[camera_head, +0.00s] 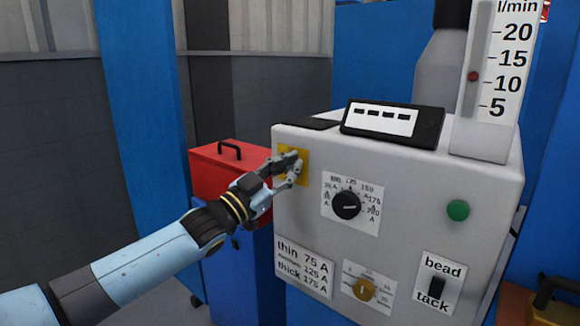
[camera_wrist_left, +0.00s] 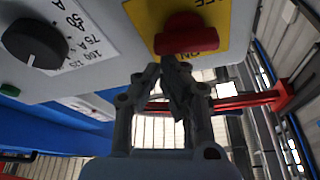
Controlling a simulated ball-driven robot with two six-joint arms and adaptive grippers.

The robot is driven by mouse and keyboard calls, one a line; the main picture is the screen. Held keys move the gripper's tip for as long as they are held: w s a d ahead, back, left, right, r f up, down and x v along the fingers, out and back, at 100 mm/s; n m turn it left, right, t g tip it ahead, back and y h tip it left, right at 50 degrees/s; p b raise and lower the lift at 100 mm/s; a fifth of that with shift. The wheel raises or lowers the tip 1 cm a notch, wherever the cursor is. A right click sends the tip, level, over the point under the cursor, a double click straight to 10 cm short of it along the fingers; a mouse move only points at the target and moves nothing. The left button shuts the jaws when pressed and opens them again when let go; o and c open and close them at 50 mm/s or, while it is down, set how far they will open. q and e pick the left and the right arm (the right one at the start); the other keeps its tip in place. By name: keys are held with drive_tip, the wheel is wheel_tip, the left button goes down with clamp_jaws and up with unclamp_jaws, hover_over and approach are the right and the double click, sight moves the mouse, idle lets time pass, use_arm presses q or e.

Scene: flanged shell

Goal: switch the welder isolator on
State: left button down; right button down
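The welder isolator is a red knob (camera_wrist_left: 180,34) on a yellow plate (camera_head: 303,167) at the upper left of the grey welder's front. In the left wrist view the yellow plate (camera_wrist_left: 236,14) carries dark lettering, including what looks like an upside-down "ON" beside the knob. The knob's bar lies roughly across that picture. My left gripper (camera_head: 291,164) is at the plate and hides the knob in the head view. In the wrist view its fingertips (camera_wrist_left: 166,66) are drawn together at the knob's near edge; I cannot tell whether they touch it. My right gripper is not in view.
The grey welder (camera_head: 405,185) also bears a black current dial (camera_head: 346,205), a green button (camera_head: 458,210), a brass knob (camera_head: 365,290) and a bead/tack switch (camera_head: 437,288). A red toolbox (camera_head: 225,172) stands left of it. A flow gauge (camera_head: 490,80) rises at the right.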

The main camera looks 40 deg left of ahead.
use_arm(q)
drive_tip(key=shift+d+f+m+h, duration=0.1)
drive_tip(key=shift+f+m+h, duration=0.25)
drive_tip(key=shift+m, duration=0.45)
drive_tip(key=shift+m+g+h, duration=0.35)
drive_tip(key=shift+m+g, duration=0.05)
drive_tip(key=shift+m, duration=0.5)
drive_tip(key=m, duration=0.2)
drive_tip(key=f+m+g+h, duration=0.1)
drive_tip(key=shift+d+m+p, duration=0.1)
drive_tip(key=shift+m+p, duration=0.3)
drive_tip(key=m, duration=0.1)
drive_tip(key=m+g+p, duration=0.1)
drive_tip(key=m, duration=0.1)
drive_tip(key=shift+f+h, duration=0.3)
drive_tip(key=shift+f, duration=0.05)
drive_tip(key=shift+a+f+m+g+p, duration=0.15)
drive_tip(key=shift+f+m+g+p, duration=0.2)
drive_tip(key=shift+m, duration=0.6)
drive_tip(key=shift+a+f+m+g+p, duration=0.15)
drive_tip(key=shift+m+g+p, duration=0.25)
drive_tip(key=shift+m, duration=0.55)
drive_tip(key=shift+d, duration=0.1)
drive_tip(key=shift+d+f, duration=0.1)
drive_tip(key=shift+d, duration=0.05)
